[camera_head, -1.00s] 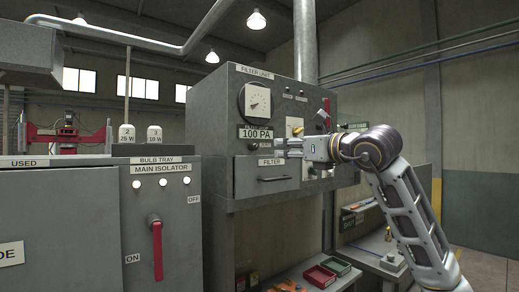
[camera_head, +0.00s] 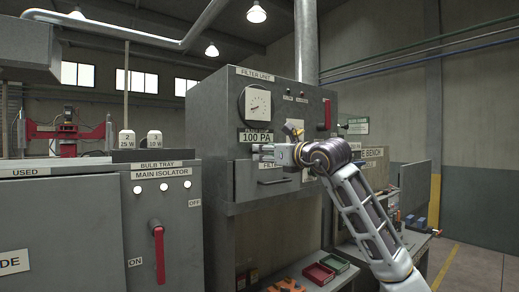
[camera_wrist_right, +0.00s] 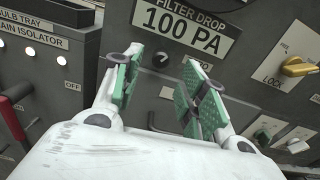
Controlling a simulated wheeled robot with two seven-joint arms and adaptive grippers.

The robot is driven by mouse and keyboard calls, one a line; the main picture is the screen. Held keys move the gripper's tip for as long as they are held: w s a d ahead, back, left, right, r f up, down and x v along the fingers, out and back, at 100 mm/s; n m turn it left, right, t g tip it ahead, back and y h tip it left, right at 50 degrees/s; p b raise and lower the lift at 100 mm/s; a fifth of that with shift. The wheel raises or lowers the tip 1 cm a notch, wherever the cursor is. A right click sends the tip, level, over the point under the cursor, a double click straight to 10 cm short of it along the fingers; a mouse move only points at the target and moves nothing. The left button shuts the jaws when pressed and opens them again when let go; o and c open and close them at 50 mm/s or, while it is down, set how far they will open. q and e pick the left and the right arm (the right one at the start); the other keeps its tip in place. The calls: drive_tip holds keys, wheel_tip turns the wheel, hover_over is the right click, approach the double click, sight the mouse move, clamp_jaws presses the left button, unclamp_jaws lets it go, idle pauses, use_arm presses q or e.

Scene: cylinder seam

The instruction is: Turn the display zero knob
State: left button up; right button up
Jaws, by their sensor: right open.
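The zero knob (camera_wrist_right: 161,60) is a small dark round knob on the grey filter unit, just under the 100 PA label (camera_wrist_right: 185,25). A partly covered label stands to its right in the right wrist view. My right gripper (camera_wrist_right: 162,75) is open, with green-padded fingers on either side of the knob in that view. Nothing is between the pads, and I cannot tell how far the tips are from the panel. In the head view my right gripper (camera_head: 262,153) is in front of the panel below the 100 PA label (camera_head: 257,137), and its fingers hide the knob.
A yellow lock knob (camera_wrist_right: 298,67) is right of the gripper. The main isolator's red handle (camera_head: 158,255) is at left. Small red and green trays lie below.

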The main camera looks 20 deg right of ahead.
drive_tip(key=shift+p+x, duration=0.6)
drive_tip(key=shift+x, duration=1.25)
clamp_jaws()
drive_tip(key=shift+n+b, duration=0.35)
drive_tip(key=shift+n, duration=0.05)
drive_tip(key=shift+n+b, duration=1.1)
drive_tip(key=shift+n, duration=1.6)
